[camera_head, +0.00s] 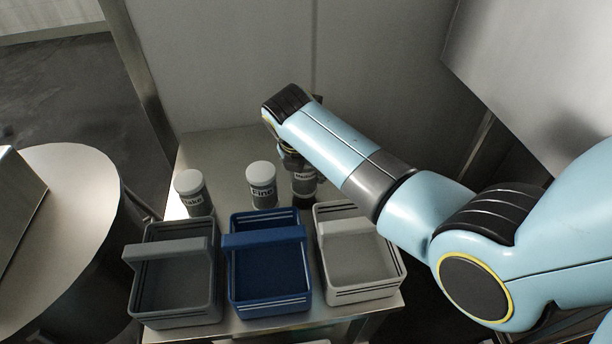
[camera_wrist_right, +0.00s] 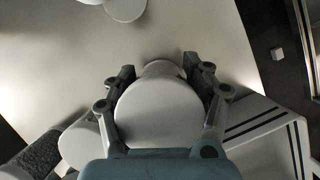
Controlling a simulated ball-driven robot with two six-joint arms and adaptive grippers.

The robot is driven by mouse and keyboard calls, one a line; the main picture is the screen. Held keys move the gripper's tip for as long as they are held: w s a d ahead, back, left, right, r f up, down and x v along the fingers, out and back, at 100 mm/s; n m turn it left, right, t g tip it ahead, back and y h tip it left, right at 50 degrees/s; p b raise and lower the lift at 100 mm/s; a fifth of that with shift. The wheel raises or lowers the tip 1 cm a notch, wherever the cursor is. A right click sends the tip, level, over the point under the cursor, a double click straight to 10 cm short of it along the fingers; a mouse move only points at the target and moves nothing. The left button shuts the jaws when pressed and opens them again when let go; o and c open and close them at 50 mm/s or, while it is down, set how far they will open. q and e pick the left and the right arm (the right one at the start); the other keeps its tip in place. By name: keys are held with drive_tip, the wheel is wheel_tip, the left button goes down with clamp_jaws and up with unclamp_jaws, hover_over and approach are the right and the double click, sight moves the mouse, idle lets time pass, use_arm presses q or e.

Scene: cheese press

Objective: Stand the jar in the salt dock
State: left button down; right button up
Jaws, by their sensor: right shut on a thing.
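Three jars stand in a row on the metal table behind the caddies. The left jar (camera_head: 192,192) reads "Flake" in part and the middle jar (camera_head: 262,186) reads "Fine"; both have white lids. The third jar (camera_head: 304,187) is dark with a partly hidden label. My right gripper (camera_head: 291,158) is at its top, mostly hidden by my arm. In the right wrist view, my right gripper (camera_wrist_right: 160,70) is shut around a jar with a round white lid (camera_wrist_right: 158,112). I cannot pick out the salt dock for certain. My left gripper is out of view.
A grey caddy (camera_head: 133,294), a blue caddy (camera_head: 233,291) and a white caddy (camera_head: 398,266) with handles line the table's front. A round table (camera_head: 84,205) stands at left. A wall rises behind. The wrist view shows a white round object (camera_wrist_right: 125,8) beyond the gripper.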

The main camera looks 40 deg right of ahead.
drive_tip(key=shift+f, duration=1.1)
drive_tip(key=shift+f, duration=0.1)
drive_tip(key=o, duration=1.5)
drive_tip(key=shift+o, duration=0.2)
